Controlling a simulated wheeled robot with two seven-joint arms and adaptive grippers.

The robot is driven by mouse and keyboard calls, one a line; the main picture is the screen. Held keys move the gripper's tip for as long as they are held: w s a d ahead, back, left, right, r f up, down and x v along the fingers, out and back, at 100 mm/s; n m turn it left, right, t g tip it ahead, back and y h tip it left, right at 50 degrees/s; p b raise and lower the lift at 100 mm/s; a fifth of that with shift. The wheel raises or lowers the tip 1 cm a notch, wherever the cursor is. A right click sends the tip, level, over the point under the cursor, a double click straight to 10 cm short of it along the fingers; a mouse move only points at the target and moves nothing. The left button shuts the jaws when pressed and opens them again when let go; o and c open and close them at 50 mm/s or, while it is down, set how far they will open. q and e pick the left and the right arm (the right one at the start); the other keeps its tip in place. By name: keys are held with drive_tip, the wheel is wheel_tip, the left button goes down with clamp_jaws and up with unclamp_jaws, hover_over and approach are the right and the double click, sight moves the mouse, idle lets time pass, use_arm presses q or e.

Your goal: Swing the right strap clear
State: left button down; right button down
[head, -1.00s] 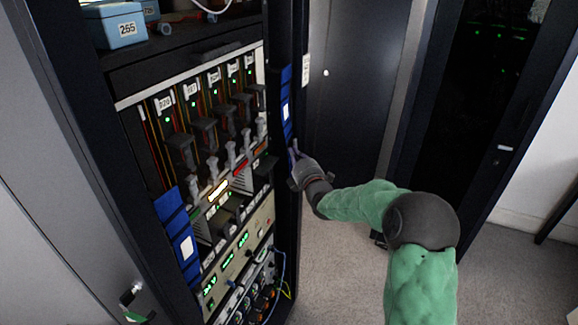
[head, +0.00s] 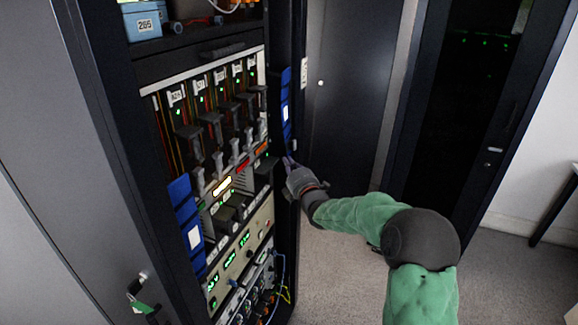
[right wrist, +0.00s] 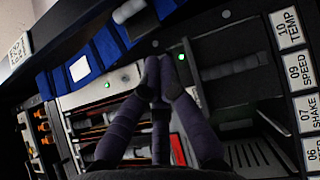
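The right strap (head: 286,112) is a blue band with a white label, running upright along the rack's right edge. In the right wrist view the blue band (right wrist: 108,48) crosses the upper left, with its white label showing. My right gripper (head: 290,162) is at the strap's lower end in the head view. In the right wrist view its dark purple fingers (right wrist: 160,72) come together at the tips, with nothing visible between them. The fingertips appear beside the band there; contact cannot be told. A similar blue left strap (head: 186,215) runs along the rack's left edge. My left gripper is not in view.
The rack (head: 230,44) holds a row of dark modules with grey handles, and lit instruments below. A blue box (head: 143,24) sits on its top shelf. A dark cabinet (head: 345,90) stands behind. Open carpet (head: 335,270) lies right of the rack.

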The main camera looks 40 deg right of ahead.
drive_tip(key=p+v, duration=0.1)
drive_tip(key=v, duration=0.7)
drive_tip(key=shift+s, duration=0.5)
drive_tip(key=a+f+m+g+y, duration=0.25)
drive_tip(key=a+f, duration=0.35)
drive_tip(key=f, duration=0.4)
drive_tip(key=w+a+f+m+g+y, duration=0.1)
drive_tip(key=a+f+m+g, duration=0.25)
drive_tip(key=a+f, duration=0.4)
drive_tip(key=a+f+m+g+y, duration=0.2)
drive_tip(key=a+f+m, duration=0.2)
drive_tip(key=f, duration=0.8)
drive_tip(key=s+a+f+m+g+y, duration=0.2)
drive_tip(key=s+a+f+m+g, duration=0.2)
drive_tip(key=s+a+f, duration=0.5)
drive_tip(key=s+a+f+m+g+y, duration=0.2)
drive_tip(key=s+a+f+m+g, duration=0.2)
drive_tip(key=s+a+f, duration=0.5)
drive_tip(key=s+a+g, duration=0.1)
drive_tip(key=s+a, duration=0.2)
drive_tip(key=s, duration=0.1)
drive_tip(key=shift+s+g, duration=0.4)
